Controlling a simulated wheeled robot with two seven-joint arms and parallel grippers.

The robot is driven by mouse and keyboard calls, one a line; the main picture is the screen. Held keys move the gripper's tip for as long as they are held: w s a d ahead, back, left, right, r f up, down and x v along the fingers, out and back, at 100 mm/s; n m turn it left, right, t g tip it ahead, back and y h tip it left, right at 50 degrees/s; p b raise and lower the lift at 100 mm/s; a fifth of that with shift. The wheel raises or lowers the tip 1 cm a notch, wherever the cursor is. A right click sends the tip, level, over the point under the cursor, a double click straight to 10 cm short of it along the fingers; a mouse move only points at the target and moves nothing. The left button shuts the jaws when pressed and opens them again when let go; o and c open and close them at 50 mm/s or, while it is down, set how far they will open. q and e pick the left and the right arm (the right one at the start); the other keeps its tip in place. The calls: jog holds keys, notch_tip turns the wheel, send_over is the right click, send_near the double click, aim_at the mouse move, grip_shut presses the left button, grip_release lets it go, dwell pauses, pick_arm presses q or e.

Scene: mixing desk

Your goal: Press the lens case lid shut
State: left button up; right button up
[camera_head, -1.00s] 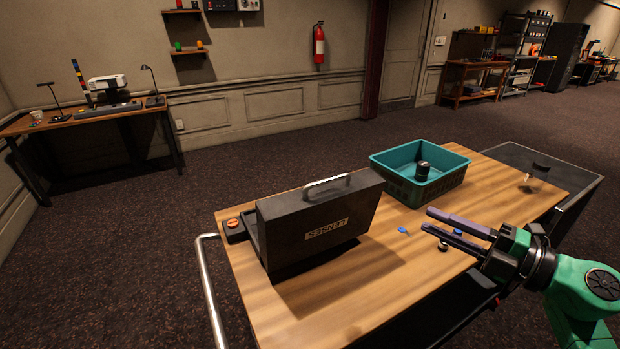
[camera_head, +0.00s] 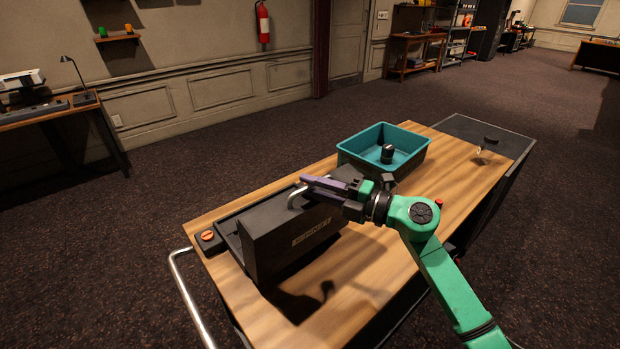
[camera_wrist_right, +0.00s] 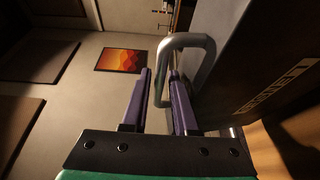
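The black lens case (camera_head: 229,236) lies on the wooden cart top, its base showing behind the lid. The lid (camera_head: 285,251), with a label on its face, stands raised and steep. Its silver handle (camera_head: 293,199) is on the lid's top edge. My right gripper (camera_head: 308,186) is at the handle. In the right wrist view, the two purple fingers (camera_wrist_right: 159,78) are apart, with one bar of the handle (camera_wrist_right: 183,42) between them. I cannot tell whether they touch it. The right forearm hides part of the cart top. My left gripper is not in view.
A teal bin (camera_head: 418,150) with a dark cylinder (camera_head: 387,153) in it stands behind the gripper. A small black box with an orange top (camera_head: 207,238) is left of the case.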

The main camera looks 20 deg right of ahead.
jog(key=shift+w+a, duration=0.15)
grip_shut()
dwell(1.4)
